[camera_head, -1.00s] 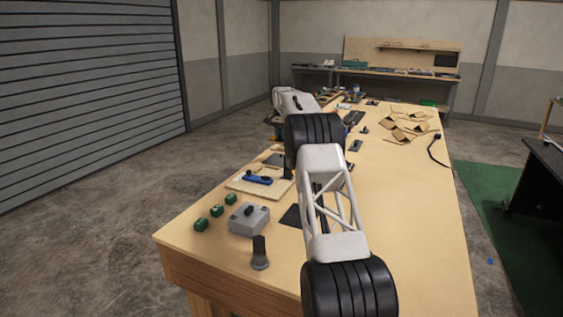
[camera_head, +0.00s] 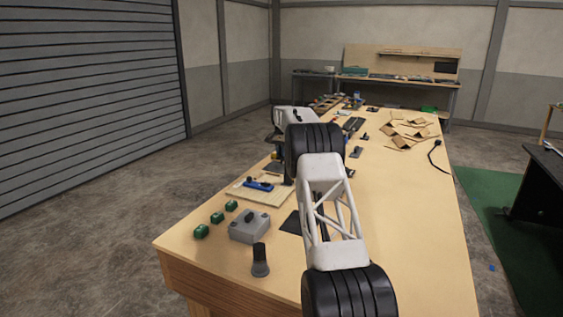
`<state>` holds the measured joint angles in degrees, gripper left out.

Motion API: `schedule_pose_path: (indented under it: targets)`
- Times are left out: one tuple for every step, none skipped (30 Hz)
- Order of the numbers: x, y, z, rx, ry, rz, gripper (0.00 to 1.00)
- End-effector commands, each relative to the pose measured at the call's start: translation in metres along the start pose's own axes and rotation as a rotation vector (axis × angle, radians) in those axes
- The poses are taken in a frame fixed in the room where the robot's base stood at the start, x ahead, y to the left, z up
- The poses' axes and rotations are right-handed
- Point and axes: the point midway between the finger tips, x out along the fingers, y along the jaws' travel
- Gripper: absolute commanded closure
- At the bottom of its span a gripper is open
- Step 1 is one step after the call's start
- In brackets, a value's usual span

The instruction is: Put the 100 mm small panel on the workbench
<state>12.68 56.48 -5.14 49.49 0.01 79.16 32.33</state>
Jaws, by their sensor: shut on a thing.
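The workbench (camera_head: 415,225) is the long wooden-topped table running away from the camera. My arm reaches over it from the front, and its far black joint and white link cover the middle of the bench. My gripper cannot be made out behind these links, nor can anything in its jaws. I cannot tell which thing is the 100 mm small panel. A dark flat piece (camera_head: 291,222) lies on the bench beside my arm, partly hidden by it. Another dark flat piece (camera_head: 273,166) shows farther back, left of my far joint.
Near the left edge are green blocks (camera_head: 217,217), a grey box (camera_head: 249,227), a dark knob-like post (camera_head: 260,262) and a pale board with a blue tool (camera_head: 259,184). Cardboard pieces (camera_head: 405,135) and a black cable (camera_head: 437,153) lie far right. The right front is clear.

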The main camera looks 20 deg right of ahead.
Motion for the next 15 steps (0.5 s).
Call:
schedule_pose_path:
  targets:
    - [0.0033, 0.0, 0.0, 0.0, 0.0, 0.0, 1.0]
    - [0.0046, 0.0, 0.0, 0.0, 0.0, 0.0, 1.0]
    - [0.0058, 0.0, 0.0, 0.0, 0.0, 0.0, 1.0]
    - [0.0062, -0.0001, 0.0, 0.0, 0.0, 0.0, 1.0]
    - [0.0064, 0.0, -0.0001, 0.0, 0.001, 0.0, 1.0]
    - [0.0065, 0.0, -0.0001, 0.0, 0.001, 0.0, 1.0]
    - [0.0065, 0.0, -0.0001, 0.0, 0.0, 0.0, 1.0]
    - [0.0064, 0.0, -0.0001, 0.0, 0.0, 0.0, 1.0]
    - [0.0065, 0.0, -0.0001, 0.0, 0.0, 0.0, 1.0]
    - [0.0064, 0.0, -0.0001, 0.0, 0.0, 0.0, 1.0]
    - [0.0065, 0.0, -0.0001, 0.0, 0.0, 0.0, 1.0]
    - [0.0068, 0.0, -0.0001, 0.0, 0.0, 0.0, 1.0]
    - [0.0074, -0.0001, -0.0001, 0.0, 0.0, 0.0, 1.0]
    - [0.0084, 0.0, 0.0, 0.0, 0.0, 0.0, 1.0]
    - [0.0106, 0.0, 0.0, 0.0, -0.001, 0.0, 1.0]
